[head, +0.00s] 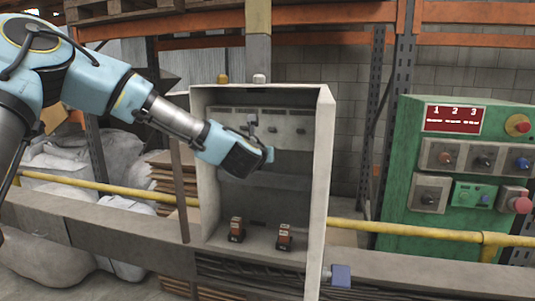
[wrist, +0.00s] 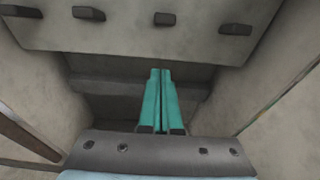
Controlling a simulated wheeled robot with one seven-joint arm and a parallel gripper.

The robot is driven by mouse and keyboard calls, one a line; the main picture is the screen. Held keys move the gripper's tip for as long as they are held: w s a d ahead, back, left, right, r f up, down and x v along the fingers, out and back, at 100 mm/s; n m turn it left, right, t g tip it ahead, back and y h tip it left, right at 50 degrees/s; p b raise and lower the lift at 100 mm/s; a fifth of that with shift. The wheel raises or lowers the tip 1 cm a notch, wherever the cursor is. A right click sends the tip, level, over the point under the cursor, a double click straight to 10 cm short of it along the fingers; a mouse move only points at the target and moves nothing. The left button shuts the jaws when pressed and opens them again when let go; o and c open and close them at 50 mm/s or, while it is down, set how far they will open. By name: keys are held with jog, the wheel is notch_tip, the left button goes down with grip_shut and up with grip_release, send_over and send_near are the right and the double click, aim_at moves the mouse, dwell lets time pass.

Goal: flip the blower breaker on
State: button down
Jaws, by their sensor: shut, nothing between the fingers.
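An open grey breaker box (head: 322,150) stands in the middle of the head view. Its upper panel (head: 287,143) carries a row of small dark breaker levers, such as the one at right (head: 300,131). In the wrist view several levers line the panel, including a middle one (wrist: 164,19) and a right one (wrist: 235,29). The labels are too small to read, so I cannot tell which is the blower breaker. My gripper (head: 270,154) is inside the box. Its teal fingers (wrist: 161,72) are together and empty, apart from the levers and below their row in the wrist picture.
The box's side walls flank my gripper closely. Two orange-and-black parts (head: 237,230) (head: 285,236) stand on the box floor. A green control panel (head: 455,170) with knobs is at right. White sacks (head: 60,165) lie at left.

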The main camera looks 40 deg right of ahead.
jog(key=s+a+r+b, duration=0.1)
jog(key=s+a+r, duration=0.3)
jog(key=a+r, duration=0.2)
jog(key=shift+r+b, duration=0.35)
jog(key=shift+r, duration=0.05)
jog(key=shift+w, duration=0.1)
jog(key=w+a+f+m+g+y, duration=0.1)
jog(key=w+a+f+m+y, duration=0.35)
jog(key=a+f+m, duration=0.6)
jog(key=w+a+f+m+g+y, duration=0.25)
jog(key=w+a+f+m, duration=0.35)
jog(key=a, duration=0.8)
jog(key=s+a+f+m+g+y, duration=0.1)
jog(key=s+a+m+y, duration=0.1)
jog(key=a, duration=0.7)
jog(key=s+a+f+m+g+y, duration=0.1)
jog(key=s+a+m, duration=0.3)
jog(key=a, duration=0.6)
jog(key=s+a+f+m+g+y, duration=0.1)
jog(key=s+a+f+m+y, duration=0.1)
jog(key=a, duration=0.7)
jog(key=shift+s+a+f+m+y, duration=0.25)
jog(key=shift+s+a+m+y, duration=0.15)
jog(key=shift+s+m, duration=0.3)
